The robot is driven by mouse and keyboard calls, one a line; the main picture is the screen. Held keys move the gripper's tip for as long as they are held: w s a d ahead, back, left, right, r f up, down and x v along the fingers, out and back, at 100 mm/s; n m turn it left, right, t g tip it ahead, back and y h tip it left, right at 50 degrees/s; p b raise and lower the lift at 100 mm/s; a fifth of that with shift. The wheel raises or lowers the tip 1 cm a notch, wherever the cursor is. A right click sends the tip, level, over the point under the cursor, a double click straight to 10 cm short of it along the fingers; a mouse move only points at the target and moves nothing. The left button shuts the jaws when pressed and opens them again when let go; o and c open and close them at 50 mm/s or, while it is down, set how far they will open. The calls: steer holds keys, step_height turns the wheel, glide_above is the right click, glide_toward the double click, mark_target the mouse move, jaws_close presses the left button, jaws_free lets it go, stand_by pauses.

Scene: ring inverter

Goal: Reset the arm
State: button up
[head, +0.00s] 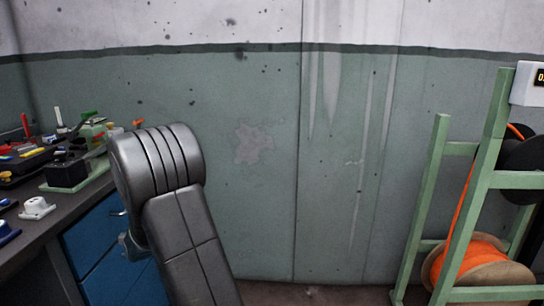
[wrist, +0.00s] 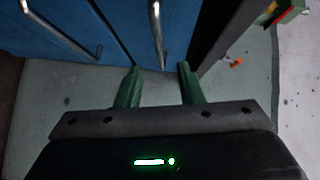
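My arm (head: 178,200) stands in the left middle of the head view, a bent grey limb beside the workbench. My gripper (wrist: 160,70) shows in the wrist view with its two green fingers apart and nothing between the tips. It faces the blue drawer fronts (wrist: 88,32). One metal handle (wrist: 157,35) lies beyond the gap between the fingertips; I cannot tell how far off it is. In the head view the fingers cannot be made out behind the arm.
The workbench (head: 58,212) at left carries a black device (head: 66,172), a white part (head: 37,208) and several tools, above blue drawers (head: 95,242). A green rack (head: 433,205) with an orange cable spool (head: 478,262) stands at right. Open space lies between, before the wall.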

steer(key=b+x, duration=0.1)
steer(key=x, duration=1)
steer(key=shift+w+f, duration=0.1)
steer(key=shift+w, duration=0.1)
